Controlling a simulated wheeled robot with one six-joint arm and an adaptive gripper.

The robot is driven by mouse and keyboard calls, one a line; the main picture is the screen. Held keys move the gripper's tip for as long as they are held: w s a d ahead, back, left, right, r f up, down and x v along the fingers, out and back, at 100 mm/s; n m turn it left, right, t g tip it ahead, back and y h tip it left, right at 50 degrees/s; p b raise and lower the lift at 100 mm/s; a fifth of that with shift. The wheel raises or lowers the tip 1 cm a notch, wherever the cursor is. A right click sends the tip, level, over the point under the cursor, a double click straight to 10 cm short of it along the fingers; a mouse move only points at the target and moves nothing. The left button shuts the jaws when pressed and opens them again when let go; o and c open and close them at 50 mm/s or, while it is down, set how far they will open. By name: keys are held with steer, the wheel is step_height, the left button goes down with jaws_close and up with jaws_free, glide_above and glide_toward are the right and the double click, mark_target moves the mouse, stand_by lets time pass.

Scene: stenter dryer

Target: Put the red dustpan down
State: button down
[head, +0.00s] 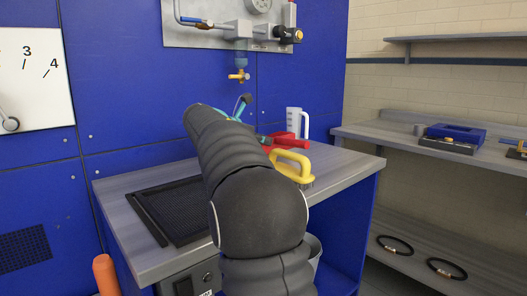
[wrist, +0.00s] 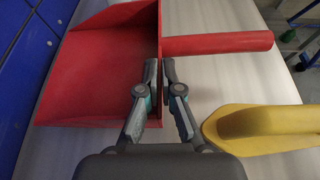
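The red dustpan (head: 290,141) is at the back of the grey worktop, partly hidden by my arm in the head view. In the wrist view its wide pan (wrist: 95,75) lies to the left and its round handle (wrist: 220,43) points right. My gripper (wrist: 162,72) has its two fingers close together on either side of the pan's rear wall, near the handle's root, and looks shut on it. In the head view only part of my gripper (head: 243,106) shows past my arm. Whether the dustpan touches the worktop cannot be told.
A yellow-handled tool (head: 292,166) stands on the worktop (head: 340,165), close to the dustpan's handle side. A white jug (head: 295,122) is behind the dustpan. A black ribbed mat (head: 180,208) lies to the left.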

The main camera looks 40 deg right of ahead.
steer(key=shift+f, duration=1.35)
steer(key=shift+f, duration=0.2)
steer(key=c, duration=1.3)
jaws_free()
